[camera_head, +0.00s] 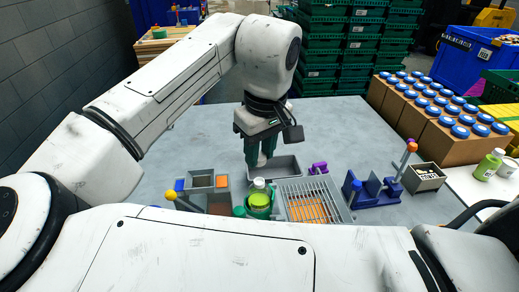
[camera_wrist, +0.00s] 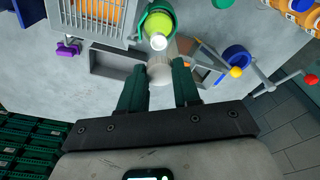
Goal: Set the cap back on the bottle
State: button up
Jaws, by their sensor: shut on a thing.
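The bottle (camera_head: 259,200), yellow-green with a pale open-looking top, stands upright in a green holder (camera_head: 240,211) near the front of the table. In the wrist view the bottle (camera_wrist: 159,22) is seen from above inside the curved holder. My gripper (camera_head: 260,160) is above the table, behind and higher than the bottle, pointing down. Its green fingers (camera_wrist: 160,84) are shut on a pale, whitish piece (camera_wrist: 160,71), which looks like the cap. The cap is apart from the bottle. The fingers partly hide it in the head view.
A grey tray (camera_head: 290,173) lies behind the bottle. A wire rack (camera_head: 330,188) stands right of it, and small bins (camera_head: 199,174) stand left. A blue fixture (camera_head: 376,185) is further right. Jars with blue lids (camera_head: 459,131) fill boxes at right. The table's back left is clear.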

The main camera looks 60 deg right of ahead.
jog(key=b, duration=0.5)
send_over(259, 185)
jog(key=shift+s+f, duration=0.15)
jog(key=shift+f, duration=2.9)
jog(key=shift+s+p, duration=0.1)
jog(key=shift+p, duration=0.2)
jog(key=shift+f+p, duration=0.3)
jog(key=shift+f, duration=0.05)
jog(key=o, duration=1.1)
jog(key=o, duration=0.5)
jog(key=shift+c, duration=0.2)
